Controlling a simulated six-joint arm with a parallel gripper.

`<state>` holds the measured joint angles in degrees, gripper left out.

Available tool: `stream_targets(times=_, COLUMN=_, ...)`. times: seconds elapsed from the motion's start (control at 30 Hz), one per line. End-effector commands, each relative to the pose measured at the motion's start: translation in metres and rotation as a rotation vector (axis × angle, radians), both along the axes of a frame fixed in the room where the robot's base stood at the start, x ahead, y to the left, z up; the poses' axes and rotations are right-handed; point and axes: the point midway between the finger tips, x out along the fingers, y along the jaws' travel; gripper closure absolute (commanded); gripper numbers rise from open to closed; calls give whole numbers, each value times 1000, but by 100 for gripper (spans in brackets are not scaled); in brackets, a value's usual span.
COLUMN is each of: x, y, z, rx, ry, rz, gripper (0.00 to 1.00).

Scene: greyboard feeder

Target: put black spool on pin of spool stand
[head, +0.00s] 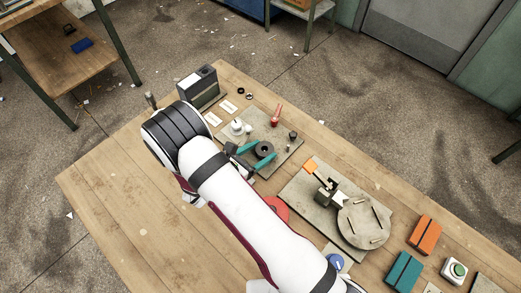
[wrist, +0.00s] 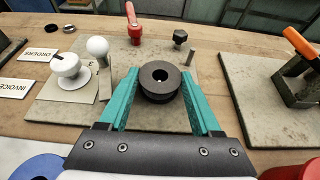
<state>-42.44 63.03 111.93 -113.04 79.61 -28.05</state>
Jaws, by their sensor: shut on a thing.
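The black spool (wrist: 160,92) is between the two teal fingers of my gripper (wrist: 160,76) in the wrist view, and my gripper is shut on it. In the head view the black spool (head: 264,149) and my gripper (head: 262,152) are over a grey plate (head: 285,155). I cannot tell whether the spool touches the plate.
On the plate are a white knob (wrist: 66,66), a white ball (wrist: 97,47), a red handle (wrist: 133,22) and a black knob (wrist: 180,37). A round turntable (head: 364,222) stands to the right.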

Motion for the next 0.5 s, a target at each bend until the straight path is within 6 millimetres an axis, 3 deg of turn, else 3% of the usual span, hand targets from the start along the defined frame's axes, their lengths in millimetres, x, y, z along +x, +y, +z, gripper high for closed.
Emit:
stream_targets(times=0.07, x=0, y=0, z=0, rx=0, ry=0, rz=0, gripper=87)
stream_targets(times=0.1, x=0, y=0, z=0, rx=0, ry=1, rz=0, gripper=28)
stream_targets(times=0.2, x=0, y=0, z=0, rx=0, ry=1, rz=0, gripper=10)
stream_targets(times=0.27, x=0, y=0, z=0, rx=0, ry=1, rz=0, gripper=0)
stream_targets(times=0.5, x=0, y=2, z=0, rx=2, ry=0, rz=3, gripper=0)
